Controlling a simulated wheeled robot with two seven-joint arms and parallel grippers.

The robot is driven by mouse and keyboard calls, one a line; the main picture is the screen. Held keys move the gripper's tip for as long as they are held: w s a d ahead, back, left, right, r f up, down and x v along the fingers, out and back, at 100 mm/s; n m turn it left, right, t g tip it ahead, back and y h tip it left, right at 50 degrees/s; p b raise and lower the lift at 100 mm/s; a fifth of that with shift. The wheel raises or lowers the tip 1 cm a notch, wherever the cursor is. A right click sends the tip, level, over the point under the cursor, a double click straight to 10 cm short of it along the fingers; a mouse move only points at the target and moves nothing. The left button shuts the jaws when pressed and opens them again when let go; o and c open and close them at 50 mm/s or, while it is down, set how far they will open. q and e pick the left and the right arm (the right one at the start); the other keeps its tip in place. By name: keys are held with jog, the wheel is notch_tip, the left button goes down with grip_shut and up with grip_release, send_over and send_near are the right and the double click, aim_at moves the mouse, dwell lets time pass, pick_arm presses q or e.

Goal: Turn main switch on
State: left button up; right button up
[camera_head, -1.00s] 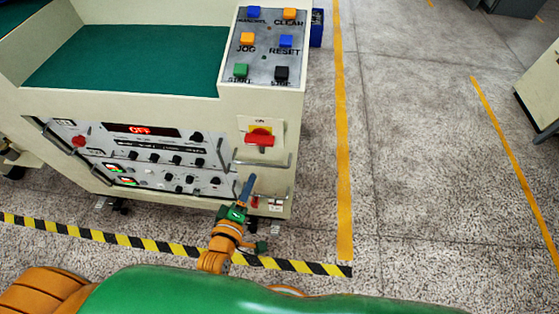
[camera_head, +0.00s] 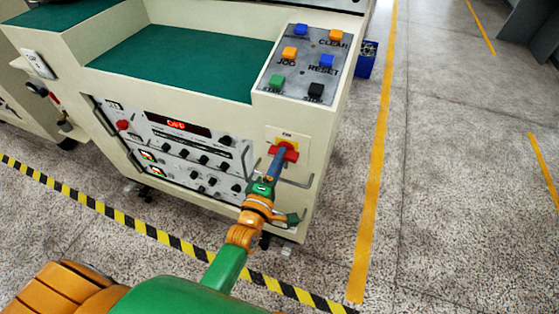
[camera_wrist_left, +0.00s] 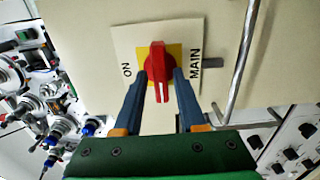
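The main switch is a red rotary handle (camera_wrist_left: 157,68) on a yellow plate, on the front panel of the beige cabinet. In the head view the red handle (camera_head: 289,149) sits below the button panel, partly covered by my gripper. "ON" and "MAIN" are printed beside it in the wrist view. My left gripper (camera_head: 280,154) is at the switch. In the wrist view its two blue fingers (camera_wrist_left: 158,76) are apart, one on each side of the red handle, with visible gaps lower down. Contact at the tips is unclear. My right gripper is not in view.
A metal bar handle (camera_wrist_left: 240,62) stands out close beside the switch. The display (camera_head: 189,127) on the control rack reads OFF. Coloured buttons sit on the sloped panel (camera_head: 312,60) above.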

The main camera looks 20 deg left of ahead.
pick_arm(q)
grip_shut()
jog(key=shift+m, duration=0.4)
jog(key=m+p, duration=0.3)
jog(key=m, duration=1.3)
jog(key=shift+f+m, duration=0.15)
jog(key=shift+m, duration=0.55)
jog(key=shift+o, duration=1.3)
grip_release()
jog(key=shift+o, duration=0.4)
